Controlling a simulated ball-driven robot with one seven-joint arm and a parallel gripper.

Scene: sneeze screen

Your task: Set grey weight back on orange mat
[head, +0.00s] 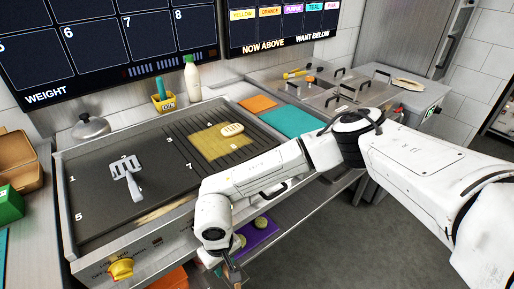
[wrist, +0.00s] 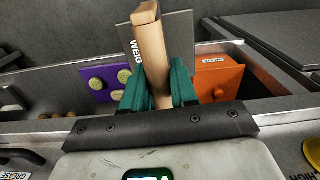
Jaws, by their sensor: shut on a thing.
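My gripper (wrist: 157,88) is shut on the wooden handle (wrist: 150,45) of the grey weight (wrist: 181,32), a flat grey plate with partly hidden lettering. In the head view my gripper (head: 232,274) is low, in front of the griddle's front edge, and the weight cannot be made out clearly.
A purple mat (wrist: 97,82) with several round pieces lies left of the weight on the shelf. The griddle (head: 95,185) holds a spatula (head: 128,178). A teal mat (head: 291,121) lies on the counter. The griddle's yellow knob (head: 121,268) sticks out near my gripper.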

